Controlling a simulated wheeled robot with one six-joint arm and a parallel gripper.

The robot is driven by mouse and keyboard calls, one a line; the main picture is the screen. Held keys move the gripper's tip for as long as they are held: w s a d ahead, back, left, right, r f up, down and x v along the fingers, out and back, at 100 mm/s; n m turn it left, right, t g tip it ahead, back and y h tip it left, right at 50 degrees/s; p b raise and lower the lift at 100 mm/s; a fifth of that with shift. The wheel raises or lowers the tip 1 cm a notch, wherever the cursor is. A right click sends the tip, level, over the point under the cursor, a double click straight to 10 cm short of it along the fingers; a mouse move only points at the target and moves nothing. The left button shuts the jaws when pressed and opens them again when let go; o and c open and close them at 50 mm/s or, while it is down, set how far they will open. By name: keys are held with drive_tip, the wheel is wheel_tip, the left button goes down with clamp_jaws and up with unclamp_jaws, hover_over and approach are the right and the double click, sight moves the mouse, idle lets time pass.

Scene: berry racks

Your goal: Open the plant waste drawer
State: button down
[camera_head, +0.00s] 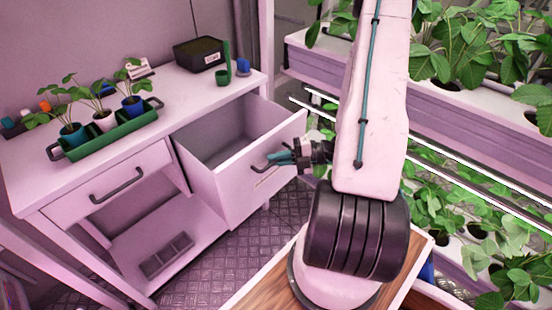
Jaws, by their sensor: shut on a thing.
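The open drawer (245,165) is the right-hand one of the white workbench (190,93). It is pulled well out, and the part of its inside that shows looks empty. Its dark handle (262,167) is on the front panel. My gripper (278,160) is at that handle, with its teal fingers shut on it. The fingers hide part of the handle. A small label on the drawer front is too small to read. The left drawer (112,188) of the bench is shut, with its own dark handle (117,186).
A green tray (108,135) with potted seedlings stands on the bench. Plant racks (455,119) fill the right side. The patterned floor (200,262) beside the bench is clear.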

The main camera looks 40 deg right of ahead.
drive_tip(key=c, duration=1.5)
unclamp_jaws()
drive_tip(key=v, duration=0.7)
drive_tip(key=shift+s+d, duration=0.3)
